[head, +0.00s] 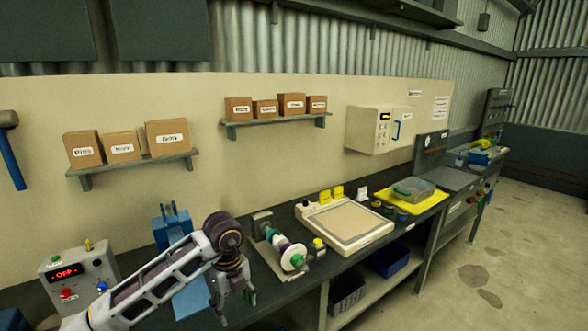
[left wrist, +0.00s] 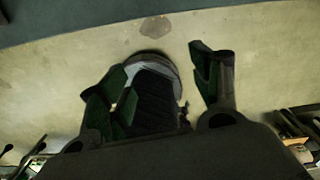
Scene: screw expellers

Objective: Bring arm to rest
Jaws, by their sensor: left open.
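My left arm comes in from the lower left in the head view. Its gripper (head: 235,303) points down at the front edge of the workbench (head: 275,302), left of the small machine with the green and white discs (head: 285,250). In the left wrist view the two fingers of this gripper (left wrist: 158,68) are spread apart. Nothing is held between them. Behind them is bare floor and a dark, rounded shape that I cannot identify for sure. My right gripper is not in view.
A control box (head: 78,279) with a red display stands at the left. A blue stand (head: 172,228) is behind my arm. A framed tray (head: 345,222) and a yellow mat (head: 433,203) lie further right. Blue (head: 390,259) and black (head: 346,290) bins sit underneath. Floor (head: 510,260) at right is clear.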

